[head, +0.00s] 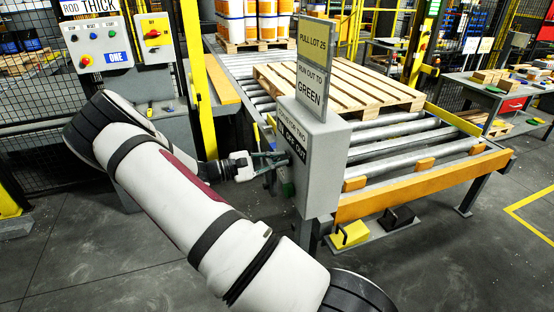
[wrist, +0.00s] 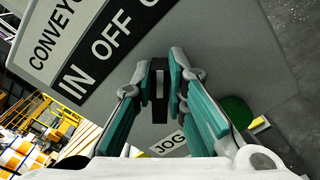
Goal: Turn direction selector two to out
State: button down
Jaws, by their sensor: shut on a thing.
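Direction selector two is a black knob (wrist: 158,82) on the face of the grey control box (head: 322,165). Its label strip reads IN, OFF and a cut-off third word (wrist: 90,65), under a CONVEYOR plate (wrist: 52,35). My gripper (head: 279,160) reaches the box from the left in the head view, where it hides the knob. In the wrist view its teal-padded fingers (wrist: 160,98) are shut on the knob, one on each side. The knob's bar stands about upright in that picture, while the lettering runs diagonally; I cannot tell its exact setting.
A green button (wrist: 236,112) and a JOG label (wrist: 170,144) are close to the fingers. Signs above the box read PULL LOT 25 (head: 312,42) and RUN OUT TO GREEN (head: 311,87). A wooden pallet (head: 345,88) lies on the roller conveyor (head: 400,150) behind. A yellow post (head: 190,50) stands behind my arm.

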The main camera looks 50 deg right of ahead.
dwell(0.3)
jog(key=c, duration=1.6)
grip_release()
jog(key=v, duration=1.2)
jog(key=s+a+r+m+t+y, duration=0.1)
jog(key=s+a+r+t+y, duration=0.6)
jog(key=s+a+r, duration=0.3)
jog(key=s+a+r+m+t+y, duration=0.1)
jog(key=s+a+r+t+y, duration=0.6)
jog(key=a, duration=0.8)
jog(key=s+r+y, duration=0.1)
jog(key=s+r, duration=0.2)
jog(key=s, duration=0.2)
jog(key=shift+a+m+t, duration=0.3)
jog(key=shift+a+m, duration=0.1)
